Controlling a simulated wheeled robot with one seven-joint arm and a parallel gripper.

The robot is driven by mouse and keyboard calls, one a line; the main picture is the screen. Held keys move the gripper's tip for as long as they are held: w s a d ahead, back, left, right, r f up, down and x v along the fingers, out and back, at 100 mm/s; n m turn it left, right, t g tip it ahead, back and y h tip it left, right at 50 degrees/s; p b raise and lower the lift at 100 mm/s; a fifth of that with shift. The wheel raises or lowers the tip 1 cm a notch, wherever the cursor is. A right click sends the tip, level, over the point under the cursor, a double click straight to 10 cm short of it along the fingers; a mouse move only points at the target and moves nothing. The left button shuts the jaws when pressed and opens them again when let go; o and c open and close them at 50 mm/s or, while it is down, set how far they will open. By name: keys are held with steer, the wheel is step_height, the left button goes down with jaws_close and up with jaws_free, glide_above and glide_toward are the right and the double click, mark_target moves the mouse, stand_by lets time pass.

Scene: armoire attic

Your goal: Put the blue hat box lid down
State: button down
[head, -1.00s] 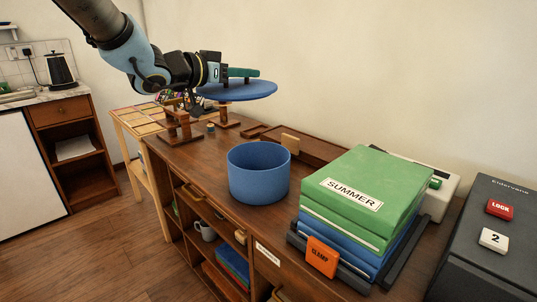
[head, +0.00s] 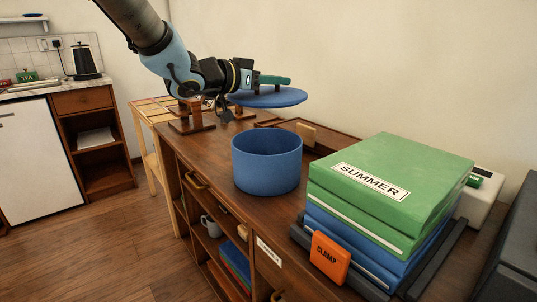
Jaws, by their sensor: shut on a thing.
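The blue hat box lid (head: 285,98) is a flat round disc with a dark green bar handle (head: 272,81) on top. My gripper (head: 254,80) is shut on that handle and holds the lid roughly level above the counter, up and behind the box. The open blue hat box (head: 267,176) stands upright on the wooden counter (head: 225,146), its rim uncovered. The lid is apart from the box. The fingertips are small and partly hidden against the handle.
A stack of green and blue folded pieces labelled SUMMER (head: 385,175) stands right of the box, with an orange CLAMP block (head: 329,258) in front. A shallow wooden tray (head: 328,134) lies behind the box. Wooden stands (head: 192,118) are under my arm.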

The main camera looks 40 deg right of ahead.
steer(key=shift+f+b, duration=0.4)
steer(key=shift+f, duration=0.3)
step_height(320, 180, down, 10)
steer(key=b, duration=0.1)
steer(key=shift+r, duration=0.2)
steer(key=c, duration=0.9)
jaws_free()
steer(key=shift+f, duration=0.15)
